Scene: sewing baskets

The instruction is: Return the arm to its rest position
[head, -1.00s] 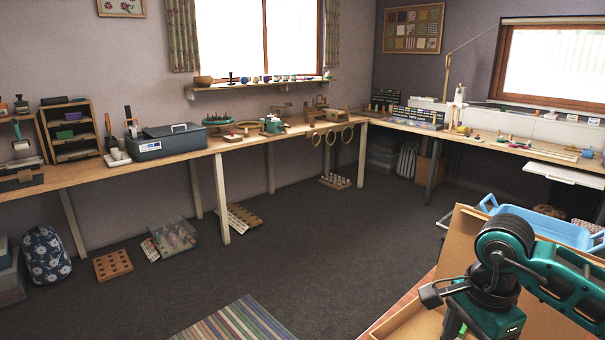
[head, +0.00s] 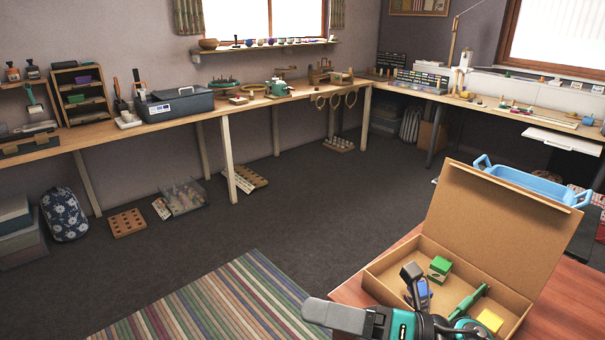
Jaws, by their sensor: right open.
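My right gripper (head: 362,292) is at the bottom of the head view, close to the camera, with its fingers apart and nothing seen between them. It is in front of an open cardboard box (head: 505,210) on a reddish wooden table (head: 570,305), and covers part of the box's near side. In the box are a green block (head: 439,268), a blue item (head: 422,292) partly hidden behind a finger, a green-handled tool (head: 467,302) and a yellow block (head: 490,320). My left gripper is not in view.
A blue tray (head: 535,183) stands behind the box's raised lid. A striped rug (head: 215,305) lies on open dark floor to the left. Long workbenches (head: 230,140) with tools line the walls, with a grey toolbox (head: 175,104) on the left one.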

